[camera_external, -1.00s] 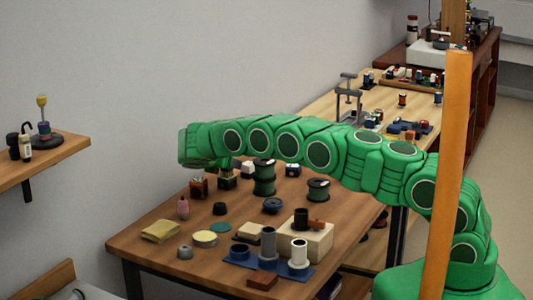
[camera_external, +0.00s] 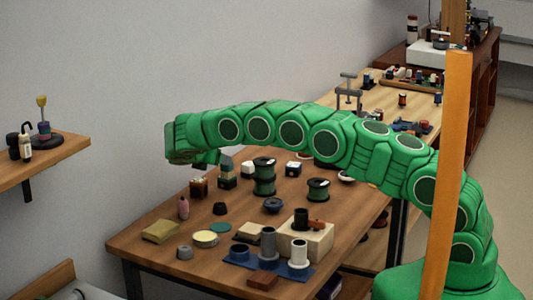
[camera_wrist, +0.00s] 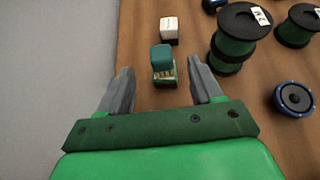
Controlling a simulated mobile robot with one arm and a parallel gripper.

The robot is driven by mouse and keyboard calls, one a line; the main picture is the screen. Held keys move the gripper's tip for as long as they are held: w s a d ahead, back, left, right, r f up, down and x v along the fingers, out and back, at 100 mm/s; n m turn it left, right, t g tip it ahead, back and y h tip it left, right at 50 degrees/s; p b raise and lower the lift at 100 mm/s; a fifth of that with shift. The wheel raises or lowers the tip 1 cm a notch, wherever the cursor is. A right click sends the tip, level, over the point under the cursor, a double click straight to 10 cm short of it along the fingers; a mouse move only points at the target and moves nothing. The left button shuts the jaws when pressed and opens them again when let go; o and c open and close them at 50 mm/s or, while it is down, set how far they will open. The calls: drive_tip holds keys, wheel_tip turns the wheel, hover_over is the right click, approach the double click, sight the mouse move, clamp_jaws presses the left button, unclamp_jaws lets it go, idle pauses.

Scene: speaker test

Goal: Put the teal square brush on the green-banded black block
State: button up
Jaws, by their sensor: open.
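The teal square brush (camera_wrist: 161,54) stands bristles down on top of the green-banded black block (camera_wrist: 165,83) in the wrist view. The brush also shows in the external view (camera_external: 226,164), stacked on the block (camera_external: 227,183) near the table's back left edge. My gripper (camera_wrist: 160,66) is open and empty. In the wrist view its fingers lie left and right of the brush, with gaps on both sides. In the external view my gripper (camera_external: 208,157) is just above and left of the stack.
A white-topped block (camera_wrist: 169,29) stands behind the stack. Green spools (camera_wrist: 232,38) stand to its right, with a blue ring-shaped piece (camera_wrist: 294,98) nearer. The wooden table's (camera_external: 150,258) front holds several more items.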

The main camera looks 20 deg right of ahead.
drive_tip(key=shift+v, duration=2.3)
drive_tip(key=s+d+r+m+g, duration=0.25)
drive_tip(key=d+r, duration=0.25)
drive_tip(key=d, duration=0.4)
drive_tip(key=s+d+r+m+g, duration=0.1)
drive_tip(key=s+d+r+m, duration=0.3)
drive_tip(key=d, duration=0.5)
drive_tip(key=s+d+r+m+g, duration=0.25)
drive_tip(key=d+r, duration=0.25)
drive_tip(key=d, duration=0.3)
drive_tip(key=s+d+r+m+g+y, duration=0.1)
drive_tip(key=s+d+r+m+y, duration=0.2)
drive_tip(key=s+d, duration=0.6)
drive_tip(key=s+d+r+m+g+y, duration=0.1)
drive_tip(key=s+d+m, duration=0.3)
drive_tip(key=s, duration=0.6)
drive_tip(key=s+d+r+m+g+y, duration=0.15)
drive_tip(key=s+d+m, duration=0.25)
drive_tip(key=s, duration=0.6)
drive_tip(key=s+a+f+m+y, duration=0.1)
drive_tip(key=s+m, duration=0.6)
drive_tip(key=s, duration=1.2)
drive_tip(key=shift+s+a+f+g+y, duration=0.25)
drive_tip(key=shift+f+g+y, duration=0.3)
drive_tip(key=shift+y, duration=0.5)
